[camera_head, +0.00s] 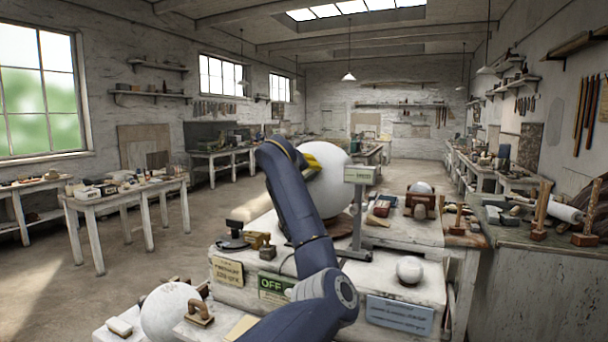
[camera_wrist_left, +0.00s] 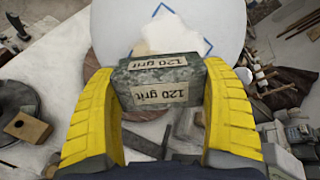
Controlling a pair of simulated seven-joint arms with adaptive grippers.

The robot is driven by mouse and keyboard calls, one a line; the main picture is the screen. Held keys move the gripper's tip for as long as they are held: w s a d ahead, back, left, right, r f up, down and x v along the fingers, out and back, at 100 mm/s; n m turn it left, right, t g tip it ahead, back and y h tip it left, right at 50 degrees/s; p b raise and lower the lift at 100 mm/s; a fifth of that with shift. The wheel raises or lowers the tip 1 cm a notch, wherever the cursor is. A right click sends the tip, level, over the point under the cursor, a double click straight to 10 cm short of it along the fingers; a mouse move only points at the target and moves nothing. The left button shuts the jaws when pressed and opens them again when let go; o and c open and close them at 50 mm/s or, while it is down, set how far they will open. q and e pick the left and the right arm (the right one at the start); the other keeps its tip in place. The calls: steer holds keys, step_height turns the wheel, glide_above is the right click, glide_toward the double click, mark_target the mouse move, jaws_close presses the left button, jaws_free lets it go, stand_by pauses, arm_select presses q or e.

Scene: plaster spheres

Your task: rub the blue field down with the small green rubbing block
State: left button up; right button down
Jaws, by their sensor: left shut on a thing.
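My left gripper (camera_wrist_left: 160,98) is shut on a speckled grey-green block (camera_wrist_left: 193,76) with "120 grit" labels, one yellow finger at each side. In the head view my left gripper (camera_head: 312,162) is at the upper left of the large white sphere (camera_head: 330,188), partly hidden by my arm; the block cannot be made out there. In the wrist view the sphere (camera_wrist_left: 225,20) lies beyond the block. Blue lines (camera_wrist_left: 168,8) mark a field on it, with a ragged pale patch (camera_wrist_left: 170,38) inside. I cannot tell whether the block touches the sphere. My right gripper is not in view.
The sphere stands on a round brown base (camera_head: 345,230) on the workbench. A grey metal stand (camera_head: 361,215) is close to its right. A small white ball (camera_head: 409,270) and a second white sphere (camera_head: 172,312) are nearer. A wooden block (camera_wrist_left: 28,128) lies at left.

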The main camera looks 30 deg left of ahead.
arm_select(q)
steer(key=shift+s+a+f, duration=0.15)
steer(key=shift+a+f, duration=0.1)
steer(key=shift+a, duration=0.1)
steer(key=shift+d, duration=0.1)
steer(key=shift+w+d+r, duration=0.5)
steer(key=shift+d+r, duration=0.15)
steer(key=shift+d, duration=0.1)
steer(key=shift+w+d+r, duration=0.5)
steer(key=shift+d+r, duration=0.15)
steer(key=shift+d, duration=0.1)
steer(key=shift+s+a+f, duration=0.25)
steer(key=shift+a+f, duration=0.1)
steer(key=shift+f, duration=0.05)
steer(key=shift+s+a+f, duration=0.4)
steer(key=shift+a+f, duration=0.05)
steer(key=shift+a, duration=0.15)
steer(key=shift+s+a+f, duration=0.4)
steer(key=shift+a, duration=0.2)
steer(key=shift+w+d, duration=0.1)
steer(key=shift+w+d+r, duration=0.4)
steer(key=shift+d+r, duration=0.3)
